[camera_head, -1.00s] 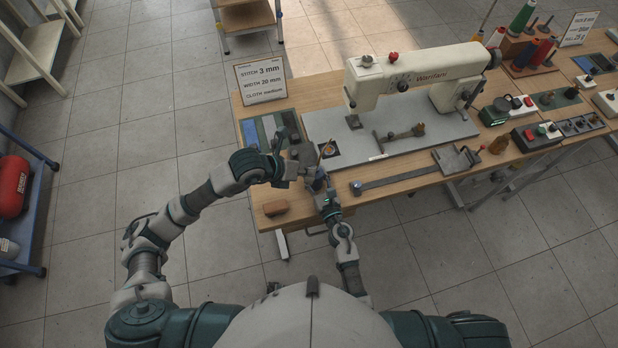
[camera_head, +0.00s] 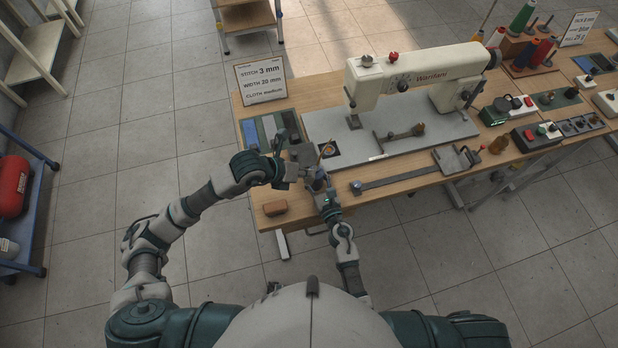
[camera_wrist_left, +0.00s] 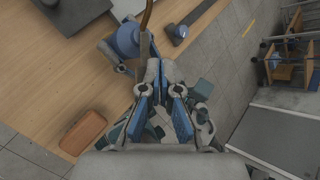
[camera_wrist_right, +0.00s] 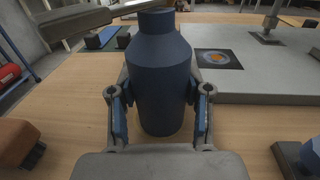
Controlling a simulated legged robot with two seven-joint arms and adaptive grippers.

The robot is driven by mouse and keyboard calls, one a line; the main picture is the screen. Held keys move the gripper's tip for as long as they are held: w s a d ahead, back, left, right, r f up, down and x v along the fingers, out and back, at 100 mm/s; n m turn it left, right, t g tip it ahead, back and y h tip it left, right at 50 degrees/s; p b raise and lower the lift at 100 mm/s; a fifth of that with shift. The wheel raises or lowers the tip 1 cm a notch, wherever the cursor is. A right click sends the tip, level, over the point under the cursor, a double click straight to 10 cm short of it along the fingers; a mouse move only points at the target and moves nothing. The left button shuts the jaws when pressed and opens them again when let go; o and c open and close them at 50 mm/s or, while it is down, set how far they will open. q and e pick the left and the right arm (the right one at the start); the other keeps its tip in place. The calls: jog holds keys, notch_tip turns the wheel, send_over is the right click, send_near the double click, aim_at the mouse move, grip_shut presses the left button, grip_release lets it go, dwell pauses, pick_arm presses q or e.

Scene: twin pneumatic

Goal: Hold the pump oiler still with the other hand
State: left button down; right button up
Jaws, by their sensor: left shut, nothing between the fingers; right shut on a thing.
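The pump oiler is a dark blue bottle that stands upright on the wooden table in the right wrist view (camera_wrist_right: 160,85). Its thin brown spout shows in the left wrist view, beside the blue body (camera_wrist_left: 124,40). My right gripper (camera_wrist_right: 160,118) is shut on the bottle, one finger on each side. It shows small in the head view (camera_head: 322,188), where the oiler is mostly hidden by the grippers. My left gripper (camera_wrist_left: 161,68) is shut and empty, its fingertips close to the spout; I cannot tell whether they touch it.
A white sewing machine (camera_head: 415,76) on a grey plate stands to the right. A brown block (camera_head: 275,207) lies at the table's left front corner. A grey strip with a blue end (camera_head: 400,182) lies along the front edge. A sign (camera_head: 261,80) stands behind.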

aim_at(309, 179)
pick_arm(q)
jog(key=shift+f, duration=0.15)
dwell(0.5)
jog(key=shift+s+f, duration=0.1)
jog(key=shift+f, duration=0.1)
jog(key=shift+f, duration=1.2)
dwell(1.1)
jog(key=shift+r, duration=0.1)
dwell(0.3)
jog(key=shift+r, duration=1.5)
jog(key=shift+r, duration=2.55)
